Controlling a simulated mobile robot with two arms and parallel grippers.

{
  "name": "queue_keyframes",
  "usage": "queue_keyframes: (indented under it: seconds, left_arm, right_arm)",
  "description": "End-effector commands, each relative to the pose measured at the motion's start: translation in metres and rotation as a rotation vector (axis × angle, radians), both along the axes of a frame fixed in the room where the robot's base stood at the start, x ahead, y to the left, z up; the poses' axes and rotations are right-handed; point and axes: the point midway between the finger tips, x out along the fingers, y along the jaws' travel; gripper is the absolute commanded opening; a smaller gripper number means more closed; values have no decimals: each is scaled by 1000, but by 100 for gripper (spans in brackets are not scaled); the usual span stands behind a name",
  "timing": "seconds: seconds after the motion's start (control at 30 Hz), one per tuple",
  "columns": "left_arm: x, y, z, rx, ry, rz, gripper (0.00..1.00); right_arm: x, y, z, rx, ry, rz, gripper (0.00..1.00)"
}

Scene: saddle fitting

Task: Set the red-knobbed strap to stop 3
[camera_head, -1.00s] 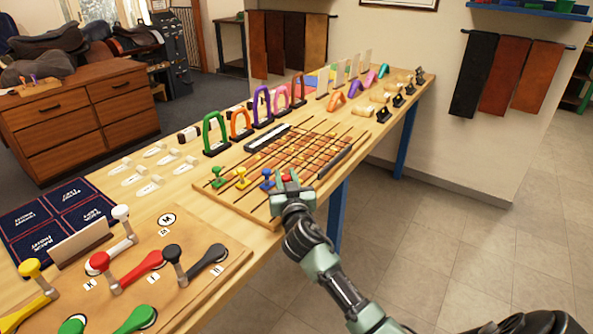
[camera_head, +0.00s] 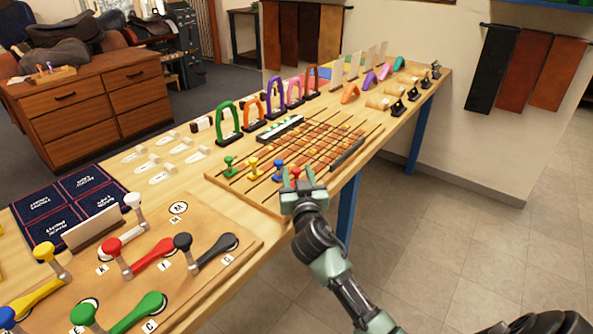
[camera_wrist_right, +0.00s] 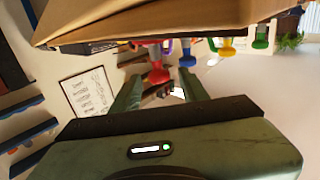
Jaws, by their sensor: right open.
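The red knob (camera_head: 296,172) is at the near right end of the knob row on the wooden strap board (camera_head: 234,188). My right gripper (camera_head: 299,178) is open at this knob, at the board's near edge. In the right wrist view the red knob (camera_wrist_right: 157,74) shows between the two open fingers (camera_wrist_right: 160,92); I cannot tell whether either finger touches it. The blue knob (camera_head: 278,168) is just left of it, then the yellow knob (camera_head: 252,167) and green knob (camera_head: 229,165). The red strap's stop position is too small to read. My left gripper is out of view.
Upright colored arches (camera_head: 228,123) stand behind the board. A panel with colored-knob levers (camera_head: 150,258) lies at the near left. Dark mats (camera_head: 68,207) lie on the table's left. Open floor (camera_head: 440,250) is to the right.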

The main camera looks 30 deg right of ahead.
Motion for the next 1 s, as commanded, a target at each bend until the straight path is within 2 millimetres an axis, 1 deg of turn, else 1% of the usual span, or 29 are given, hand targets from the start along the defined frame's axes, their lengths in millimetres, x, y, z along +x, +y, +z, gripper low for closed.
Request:
queue_keyframes:
  seconds: [0.03,0.2,0.3,0.4,1.0]
  left_arm:
    - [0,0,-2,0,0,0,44]
    - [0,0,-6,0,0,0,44]
    - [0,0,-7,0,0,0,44]
    - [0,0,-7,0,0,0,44]
    - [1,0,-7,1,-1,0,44]
  right_arm:
    - [-9,4,-2,4,0,0,44]
    - [-35,15,-2,3,0,0,44]
    - [-46,19,-2,2,0,0,44]
    - [-52,21,0,1,0,-1,44]
    - [-53,22,0,1,0,0,44]
